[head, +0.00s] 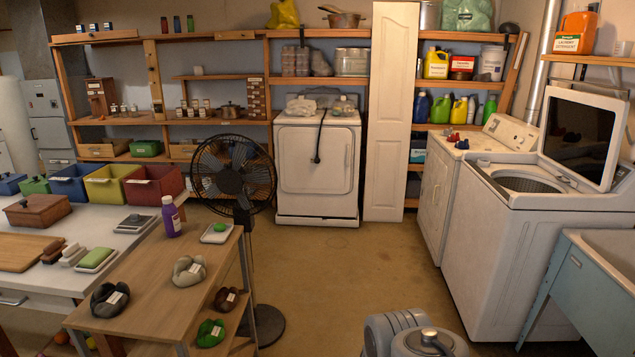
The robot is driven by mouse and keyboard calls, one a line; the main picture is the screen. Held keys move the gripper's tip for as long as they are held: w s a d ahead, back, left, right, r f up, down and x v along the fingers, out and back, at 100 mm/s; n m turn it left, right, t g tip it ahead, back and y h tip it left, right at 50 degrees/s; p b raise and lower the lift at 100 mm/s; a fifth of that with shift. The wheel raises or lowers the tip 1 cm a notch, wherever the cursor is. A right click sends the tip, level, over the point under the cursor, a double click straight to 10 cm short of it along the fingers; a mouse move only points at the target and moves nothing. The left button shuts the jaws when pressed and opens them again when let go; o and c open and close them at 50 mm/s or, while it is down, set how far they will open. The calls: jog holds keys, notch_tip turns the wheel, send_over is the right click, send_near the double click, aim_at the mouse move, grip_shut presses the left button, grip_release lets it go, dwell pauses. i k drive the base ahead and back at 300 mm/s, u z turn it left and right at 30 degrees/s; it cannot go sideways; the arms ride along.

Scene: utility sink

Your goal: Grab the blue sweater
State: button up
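No item is clearly recognisable as a blue sweater. A small dark blue item (462,144) sits on top of the white machine (434,190) at the right, close beside a small red item (453,136). Both are too small for me to tell what they are. A dark, rounded bundle (106,304) with a white label lies on the near end of the wooden table; its exact colour is unclear. My gripper is not in view; only grey rounded parts of my arm show at the bottom.
A top-loading washer (535,235) with its lid up stands at the right, beside a utility sink (605,285). A wooden table (150,277) with labelled bundles and a purple bottle (171,215) stands left. A black fan (236,178) stands behind it. The middle floor (345,280) is clear.

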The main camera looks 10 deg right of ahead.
aim_at(460, 145)
jog(key=z, duration=0.05)
jog(key=i, duration=2.45)
jog(key=z, duration=0.4)
jog(key=i, duration=2.4)
jog(key=z, duration=1.2)
jog(key=i, duration=1.8)
jog(key=z, duration=0.7)
jog(key=i, duration=0.35)
jog(key=z, duration=0.1)
